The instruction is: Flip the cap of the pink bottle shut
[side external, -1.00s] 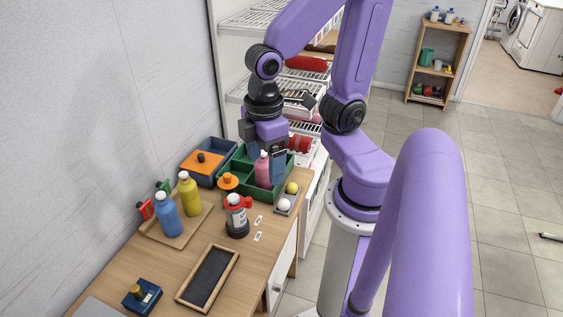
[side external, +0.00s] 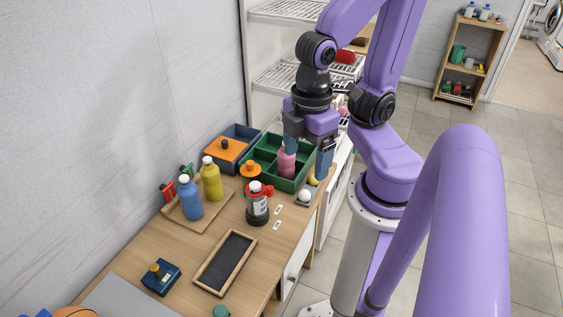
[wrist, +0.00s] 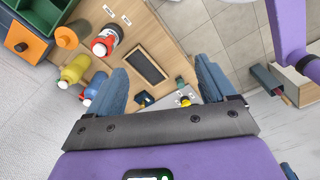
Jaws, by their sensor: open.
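The pink bottle (side external: 287,163) stands upright in a compartment of the green crate (side external: 264,158) at the back of the table. Its top is close behind or beside my gripper's left finger, so I cannot make out the cap or its angle. My gripper (side external: 308,152) points down over the crate's right part. Its two blue fingers are apart with nothing between them, and the right finger stands clearly to the right of the bottle. In the wrist view my gripper (wrist: 162,88) is also open and empty; the pink bottle does not show there.
Left of the crate is a blue box with an orange lid (side external: 226,147). In front stand a red-and-white container (side external: 258,205), a yellow bottle (side external: 211,180) and a blue bottle (side external: 189,198). A white ball (side external: 305,195) sits near the right edge. A dark framed slate (side external: 225,263) lies nearer.

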